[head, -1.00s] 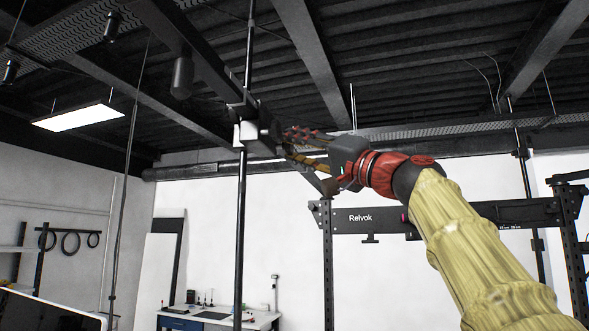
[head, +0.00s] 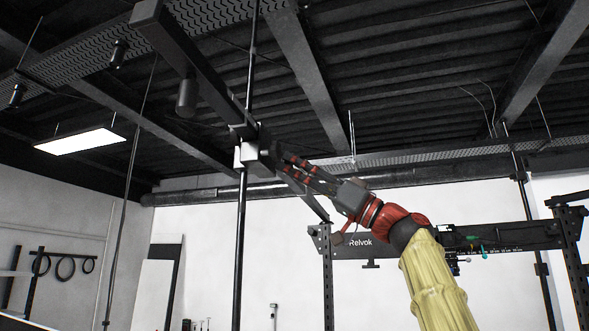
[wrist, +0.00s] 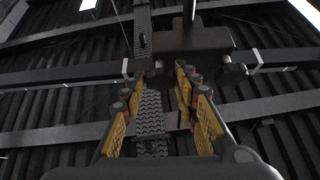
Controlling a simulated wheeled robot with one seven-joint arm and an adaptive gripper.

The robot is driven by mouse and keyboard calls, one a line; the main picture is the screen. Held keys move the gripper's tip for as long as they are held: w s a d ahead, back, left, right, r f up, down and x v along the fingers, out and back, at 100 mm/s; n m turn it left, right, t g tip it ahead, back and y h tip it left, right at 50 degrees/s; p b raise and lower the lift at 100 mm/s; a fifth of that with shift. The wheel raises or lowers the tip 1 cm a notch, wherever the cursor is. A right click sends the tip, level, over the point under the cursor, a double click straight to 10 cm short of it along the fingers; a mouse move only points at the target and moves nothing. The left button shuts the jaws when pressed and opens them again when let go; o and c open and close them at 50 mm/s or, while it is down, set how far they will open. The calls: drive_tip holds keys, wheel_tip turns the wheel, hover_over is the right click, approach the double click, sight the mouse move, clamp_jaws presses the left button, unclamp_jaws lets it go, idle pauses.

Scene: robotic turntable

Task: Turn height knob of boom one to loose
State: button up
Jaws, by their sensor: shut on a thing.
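Boom one (head: 190,57) is a dark beam running from the upper left to a clamp on a tall black vertical pole (head: 239,225). The clamp block (head: 243,148) has a pale side face. Its height knob is at the right side of the clamp, dark and mostly hidden by my fingers. My gripper (head: 277,158) reaches in from the lower right, its fingers at the clamp and shut on the knob. In the wrist view the yellow-padded fingers (wrist: 163,75) point up to the dark clamp block (wrist: 185,40); the knob is too dark there to make out clearly.
A dark rack marked Reivok (head: 360,246) stands behind my arm at right. Ceiling beams (head: 308,75) and a lit lamp panel (head: 80,141) are overhead. A dark cylinder (head: 187,97) hangs under the boom. The space below the clamp, right of the pole, looks open.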

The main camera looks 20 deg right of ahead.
drive_tip(key=shift+n+g+y, duration=0.3)
drive_tip(key=shift+n, duration=0.4)
drive_tip(key=o, duration=1.1)
drive_tip(key=shift+o, duration=0.3)
drive_tip(key=shift+d, duration=0.15)
drive_tip(key=v, duration=1.1)
drive_tip(key=shift+s+d+f, duration=0.2)
drive_tip(key=shift+d+f, duration=0.05)
